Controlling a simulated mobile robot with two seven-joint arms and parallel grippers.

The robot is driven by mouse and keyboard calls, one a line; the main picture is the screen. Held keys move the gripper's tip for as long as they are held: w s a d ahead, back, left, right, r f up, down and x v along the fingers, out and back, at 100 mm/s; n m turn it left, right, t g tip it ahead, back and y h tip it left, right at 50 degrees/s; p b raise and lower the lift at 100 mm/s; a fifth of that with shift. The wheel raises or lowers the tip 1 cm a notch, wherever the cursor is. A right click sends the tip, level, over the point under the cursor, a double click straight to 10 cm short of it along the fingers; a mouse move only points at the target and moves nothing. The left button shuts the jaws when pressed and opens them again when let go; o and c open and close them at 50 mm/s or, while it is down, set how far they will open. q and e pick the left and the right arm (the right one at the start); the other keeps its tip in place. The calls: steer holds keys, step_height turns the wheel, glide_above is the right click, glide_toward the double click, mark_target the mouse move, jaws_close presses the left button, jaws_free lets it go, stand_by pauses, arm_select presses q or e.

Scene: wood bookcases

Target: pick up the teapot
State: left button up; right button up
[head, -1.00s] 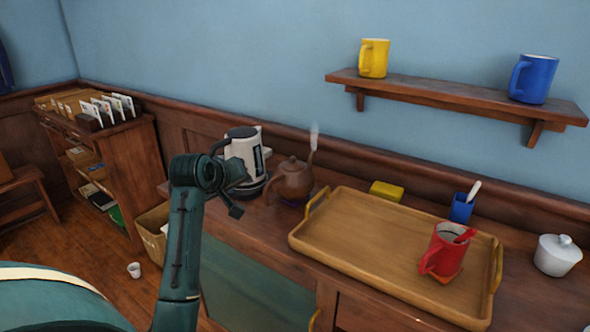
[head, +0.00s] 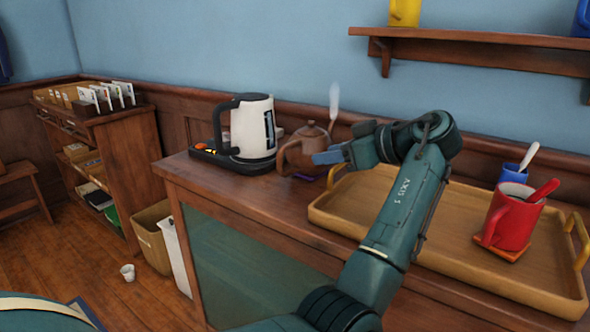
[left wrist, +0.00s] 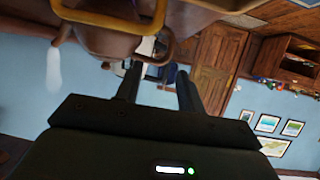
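The brown teapot (head: 311,131) stands upright on the cabinet top between the kettle and the tray, with its loop handle (head: 284,158) toward the left. A pale wisp of steam rises beside it. My left gripper (head: 326,157) is in front of the teapot's right side and hides part of its body. In the left wrist view, turned upside down, the two dark fingers (left wrist: 158,88) are apart with nothing visible between them. Brown teapot parts (left wrist: 95,40) show just above them there; I cannot tell whether they touch. My right gripper is not in view.
A black and white kettle (head: 250,125) stands on its base left of the teapot. A wooden tray (head: 440,225) with yellow handles lies to the right. A red mug (head: 511,220) stands on it, and a blue cup (head: 513,174) stands behind. A shelf (head: 480,50) hangs above.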

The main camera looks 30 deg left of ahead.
mark_target(282, 165)
arm_select(q)
steer(key=shift+g, duration=0.3)
steer(key=x, duration=0.2)
steer(key=b+x, duration=0.1)
steer(key=x, duration=0.4)
steer(key=shift+s+a+f, duration=0.25)
steer(key=shift+s+a, duration=0.1)
steer(key=shift+s, duration=0.05)
steer(key=x, duration=0.1)
steer(key=b+x, duration=0.1)
steer(key=x, duration=0.2)
steer(key=shift+s+a+b, duration=0.25)
steer(key=shift+s+b, duration=0.05)
steer(key=shift+s, duration=0.1)
steer(key=shift+a+f, duration=0.1)
steer(key=shift+a, duration=0.35)
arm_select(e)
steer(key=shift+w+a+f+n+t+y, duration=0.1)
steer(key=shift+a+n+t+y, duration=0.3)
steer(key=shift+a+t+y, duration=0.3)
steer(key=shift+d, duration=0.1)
arm_select(q)
jaws_close()
